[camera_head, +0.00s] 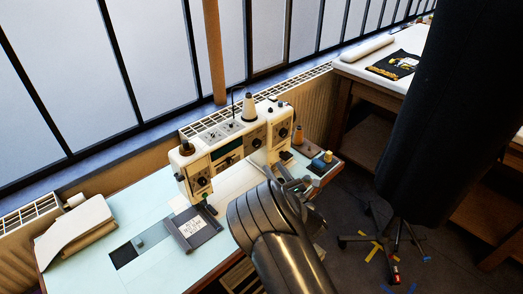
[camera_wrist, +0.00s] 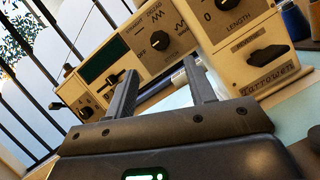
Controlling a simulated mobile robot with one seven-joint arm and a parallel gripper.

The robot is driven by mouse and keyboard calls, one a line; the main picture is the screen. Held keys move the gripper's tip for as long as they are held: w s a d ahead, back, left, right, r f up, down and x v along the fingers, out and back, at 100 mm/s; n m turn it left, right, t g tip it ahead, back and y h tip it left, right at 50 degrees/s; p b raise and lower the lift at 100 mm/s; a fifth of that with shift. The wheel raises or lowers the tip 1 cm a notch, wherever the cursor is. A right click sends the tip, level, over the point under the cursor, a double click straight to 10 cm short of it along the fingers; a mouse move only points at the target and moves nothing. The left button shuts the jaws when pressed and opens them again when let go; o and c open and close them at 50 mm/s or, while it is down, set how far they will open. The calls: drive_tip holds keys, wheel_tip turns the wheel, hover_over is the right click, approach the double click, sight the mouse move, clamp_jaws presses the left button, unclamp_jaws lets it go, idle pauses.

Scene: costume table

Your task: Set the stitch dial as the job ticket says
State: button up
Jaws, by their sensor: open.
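A cream sewing machine (camera_head: 228,140) stands on the pale blue table. In the wrist view a black round dial (camera_wrist: 160,41) has "OFF", "ZIGZAG" and small stitch drawings around it; which mark it points at I cannot tell. A second dial (camera_wrist: 228,5), marked "LENGTH" with a 0, sits to its right, cut by the top edge. The job ticket (camera_head: 194,228) is a white handwritten card on a dark holder, too small to read. My gripper (camera_wrist: 160,78) is open and empty, in front of the machine below the stitch dial. It also shows in the head view (camera_head: 292,184).
A lever marked "REVERSE" (camera_wrist: 268,58) juts out on the right above a "Farrowen" nameplate. A slider (camera_wrist: 112,78) is at left. A thread cone (camera_head: 249,107) stands on top, spools (camera_head: 298,135) at right. Folded cloth (camera_head: 75,228) lies far left. A dark dress form (camera_head: 428,110) stands right.

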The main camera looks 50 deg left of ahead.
sight(258, 145)
drive_tip(key=x, duration=0.9)
drive_tip(key=shift+c, duration=0.3)
drive_tip(key=shift+d, duration=0.1)
drive_tip(key=c, duration=0.9)
